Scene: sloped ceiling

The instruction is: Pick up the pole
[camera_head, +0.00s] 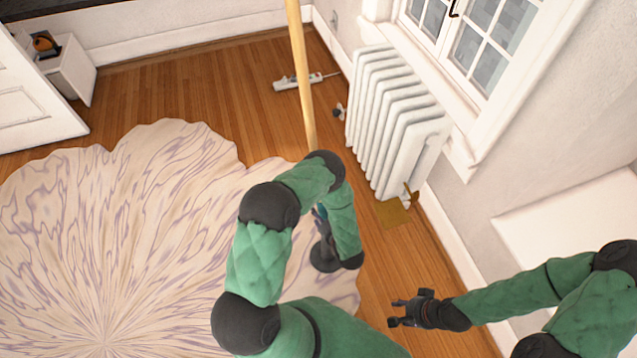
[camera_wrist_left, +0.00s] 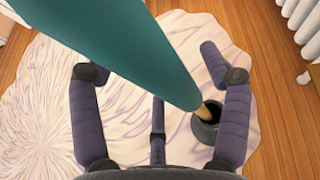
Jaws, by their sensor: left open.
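The pole (camera_head: 301,75) is a long light-wood rod standing nearly upright at the top middle of the head view. My left arm hides its middle. A teal section of it (camera_wrist_left: 125,45) fills much of the left wrist view and narrows to a wooden end (camera_wrist_left: 203,112) in a dark round holder (camera_wrist_left: 206,131). My left gripper (camera_wrist_left: 150,72) is open, with the teal section across the space between its fingers; I cannot tell if they touch it. In the head view it is partly hidden by my arm. My right gripper (camera_head: 394,311) is open and empty at lower right.
A pale patterned rug (camera_head: 130,230) covers the floor at left. A white radiator (camera_head: 395,110) stands by the right wall, with a brass-coloured dustpan-like object (camera_head: 393,214) beside it. A white power strip (camera_head: 298,82) lies on the wood floor behind the pole.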

